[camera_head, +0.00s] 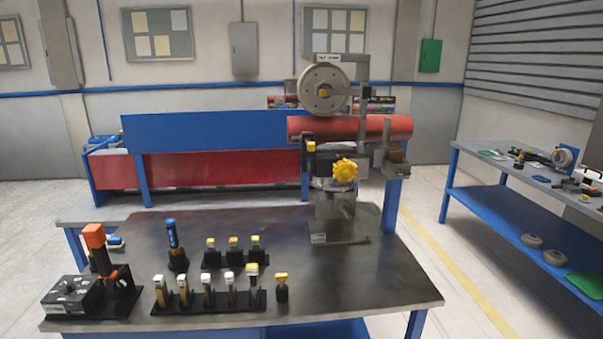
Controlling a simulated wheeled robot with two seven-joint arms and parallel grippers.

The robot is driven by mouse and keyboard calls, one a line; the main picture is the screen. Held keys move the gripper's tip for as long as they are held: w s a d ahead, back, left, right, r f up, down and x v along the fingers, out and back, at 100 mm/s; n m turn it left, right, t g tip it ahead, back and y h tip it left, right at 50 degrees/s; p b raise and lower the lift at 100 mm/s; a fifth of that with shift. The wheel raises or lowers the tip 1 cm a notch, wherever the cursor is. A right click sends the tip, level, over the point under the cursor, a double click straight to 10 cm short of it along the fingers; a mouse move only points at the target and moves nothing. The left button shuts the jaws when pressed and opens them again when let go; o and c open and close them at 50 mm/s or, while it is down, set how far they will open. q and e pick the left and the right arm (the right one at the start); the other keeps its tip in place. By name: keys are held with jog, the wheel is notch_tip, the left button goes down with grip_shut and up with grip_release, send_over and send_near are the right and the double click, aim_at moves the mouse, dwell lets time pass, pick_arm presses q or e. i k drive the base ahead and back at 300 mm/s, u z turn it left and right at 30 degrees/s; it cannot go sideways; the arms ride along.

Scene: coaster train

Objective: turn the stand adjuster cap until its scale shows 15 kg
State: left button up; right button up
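The test stand (334,208) stands at the back right of the dark workbench (370,285). A yellow lobed knob (344,170), which looks like the adjuster cap, sits on its front. A grey wheel (323,89) and a red horizontal cylinder (350,128) are above it. A smaller yellow part (311,146) is to the left of the knob. The scale's marks are too small to read. Neither of my grippers shows in this view, and nothing touches the knob.
A rack of several yellow- and white-topped tools (209,300) is at the bench's front, with a second row (233,253) behind. A blue-topped tool (173,247) and an orange-topped holder (96,237) stand left. The bench's front right is clear. A side table (480,158) stands right.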

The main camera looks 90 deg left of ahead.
aim_at(344, 171)
jog(key=u, duration=2.1)
